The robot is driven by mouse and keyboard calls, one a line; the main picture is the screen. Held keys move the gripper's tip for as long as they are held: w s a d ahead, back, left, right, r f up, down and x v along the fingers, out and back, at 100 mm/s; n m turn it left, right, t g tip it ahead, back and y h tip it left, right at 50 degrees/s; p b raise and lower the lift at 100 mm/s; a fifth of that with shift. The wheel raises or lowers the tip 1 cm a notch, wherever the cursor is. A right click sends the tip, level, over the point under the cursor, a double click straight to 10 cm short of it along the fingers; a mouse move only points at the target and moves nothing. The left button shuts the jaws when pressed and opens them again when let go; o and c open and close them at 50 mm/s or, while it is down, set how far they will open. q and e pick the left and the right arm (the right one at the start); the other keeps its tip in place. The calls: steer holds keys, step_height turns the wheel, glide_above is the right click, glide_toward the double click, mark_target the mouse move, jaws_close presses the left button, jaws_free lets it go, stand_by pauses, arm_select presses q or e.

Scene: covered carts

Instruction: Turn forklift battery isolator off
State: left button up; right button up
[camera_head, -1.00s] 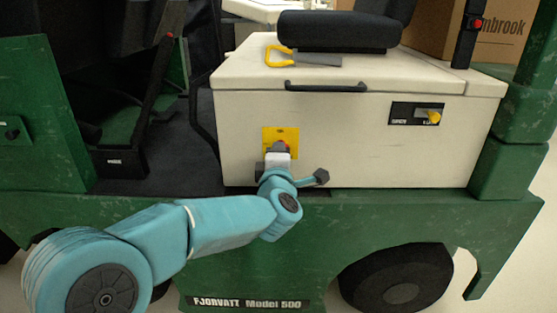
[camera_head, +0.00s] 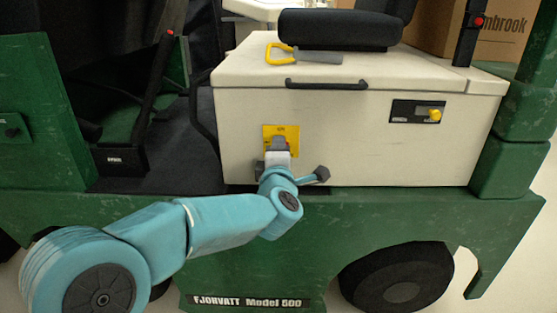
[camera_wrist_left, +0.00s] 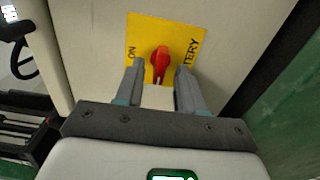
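The battery isolator is a red rotary knob (camera_wrist_left: 160,64) on a yellow plate (camera_wrist_left: 177,32), which also shows on the cream battery box in the head view (camera_head: 292,133). In the left wrist view the knob's handle stands nearly upright in the picture; "ON" is on its left and "TERY" on its right. My left gripper (camera_head: 277,147) is at the plate. The left wrist view shows its grey fingers (camera_wrist_left: 160,70) open, one on each side of the knob, with gaps between. In the head view the gripper hides the knob. My right gripper is not in view.
The cream box (camera_head: 350,148) has a black handle (camera_head: 326,85), a black panel with a yellow knob (camera_head: 434,115), and a yellow-handled tool (camera_head: 300,55) on its lid. A black seat (camera_head: 340,30) stands above. The green truck body (camera_head: 400,215) lies below.

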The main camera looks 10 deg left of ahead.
arm_select(q)
steer(key=p+v, duration=0.2)
steer(key=v, duration=1.4)
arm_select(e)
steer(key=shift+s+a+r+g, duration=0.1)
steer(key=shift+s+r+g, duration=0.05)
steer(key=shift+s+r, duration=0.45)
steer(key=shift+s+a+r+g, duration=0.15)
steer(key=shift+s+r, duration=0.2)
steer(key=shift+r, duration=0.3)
arm_select(q)
steer(key=shift+a, duration=0.1)
